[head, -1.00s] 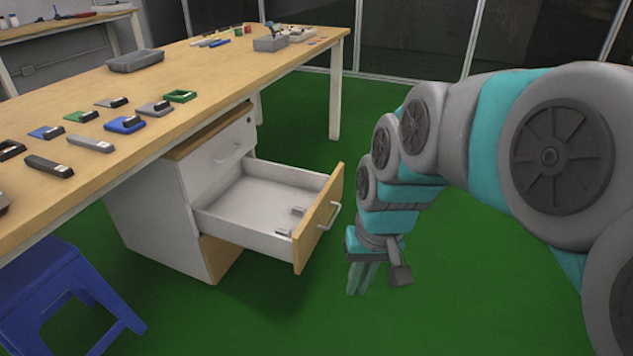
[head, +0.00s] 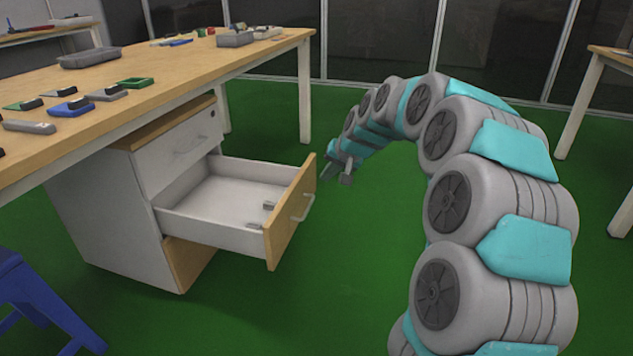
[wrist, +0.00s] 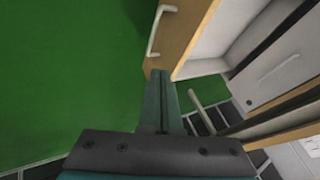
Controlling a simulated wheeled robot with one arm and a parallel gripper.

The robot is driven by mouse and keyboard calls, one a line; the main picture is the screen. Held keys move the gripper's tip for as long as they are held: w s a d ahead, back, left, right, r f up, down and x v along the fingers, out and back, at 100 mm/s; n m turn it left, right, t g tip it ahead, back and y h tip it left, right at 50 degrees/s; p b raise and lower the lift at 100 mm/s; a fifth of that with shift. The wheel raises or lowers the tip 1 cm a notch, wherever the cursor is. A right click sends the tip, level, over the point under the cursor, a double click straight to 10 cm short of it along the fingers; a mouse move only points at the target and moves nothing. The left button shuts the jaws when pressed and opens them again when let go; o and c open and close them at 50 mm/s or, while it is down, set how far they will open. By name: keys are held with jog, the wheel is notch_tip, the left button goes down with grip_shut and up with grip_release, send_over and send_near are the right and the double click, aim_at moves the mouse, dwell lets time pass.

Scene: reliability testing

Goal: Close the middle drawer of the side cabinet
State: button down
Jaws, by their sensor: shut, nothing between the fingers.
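The side cabinet (head: 110,222) stands partly under the table, and its middle drawer (head: 232,210) is pulled well out. The drawer has a wooden front (head: 290,212) with a pale bar handle (head: 303,207), and small grey pieces lie inside it. My gripper (head: 327,172) is shut and empty, beside the far upper end of the drawer front in the head view. In the wrist view my gripper (wrist: 163,75) points at the end of the drawer front (wrist: 178,35), with the handle (wrist: 155,32) to its upper left. I cannot tell whether they touch.
The wooden table (head: 190,62) above the cabinet holds a grey tray (head: 89,57) and several small parts. A blue stool (head: 35,300) stands at the lower left. The green floor (head: 330,280) in front of the drawer is clear.

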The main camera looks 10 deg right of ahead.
aim_at(295, 188)
jog(key=w+a+f, duration=0.1)
jog(key=w+f, duration=0.1)
jog(key=w+a+f, duration=0.2)
jog(key=w+a+f+b, duration=0.1)
jog(key=w+f, duration=0.1)
jog(key=f, duration=0.1)
jog(key=shift+w+a, duration=0.15)
jog(key=shift+a, duration=0.1)
jog(key=shift+w+a, duration=0.25)
jog(key=shift+a, duration=0.25)
jog(key=shift+w+a+r, duration=0.1)
jog(key=shift+w+a, duration=0.15)
jog(key=shift+a, duration=0.2)
jog(key=w+a+p, duration=0.7)
jog(key=w+a, duration=0.1)
jog(key=a, duration=0.5)
jog(key=w+a+p, duration=0.6)
jog(key=w+a, duration=0.1)
jog(key=a, duration=0.7)
jog(key=shift+w+p, duration=0.35)
